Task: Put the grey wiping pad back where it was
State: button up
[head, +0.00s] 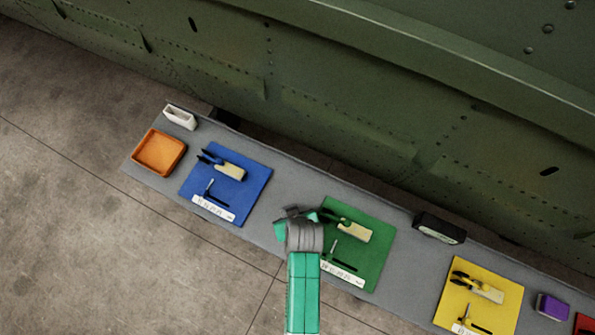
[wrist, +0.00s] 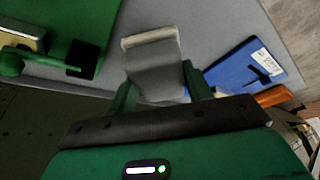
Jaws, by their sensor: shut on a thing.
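The grey wiping pad (wrist: 155,68) is a grey block with a paler edge at its far end. In the wrist view it sits between the two green fingers of my gripper (wrist: 160,92), which is shut on it. Behind it is the bare grey bench top (wrist: 215,35); I cannot tell whether the pad touches it. In the head view my gripper (head: 296,213) is over the bench between the blue mat and the green mat, at the green mat's left edge. The pad cannot be made out clearly there, as my wrist covers that spot.
The blue mat (head: 255,183) and green mat (head: 375,225) hold tools and labels, as does the yellow mat (head: 508,300). An orange tray (head: 159,153) and a white holder (head: 180,117) stand at the left end. A black box (head: 439,228) stands by the green fuselage (head: 330,80). Bare bench lies between the mats.

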send_over(294, 186)
jog(key=s, duration=0.1)
jog(key=shift+s+d+f, duration=0.15)
jog(key=shift+d+f, duration=0.15)
jog(key=shift+f, duration=0.2)
jog(key=shift+f+b, duration=0.4)
jog(key=shift+f, duration=1.4)
jog(key=o, duration=0.9)
jog(key=shift+f, duration=0.1)
jog(key=p+v, duration=0.1)
jog(key=v, duration=1.1)
jog(key=shift+d+p, duration=0.1)
jog(key=shift+p, duration=0.25)
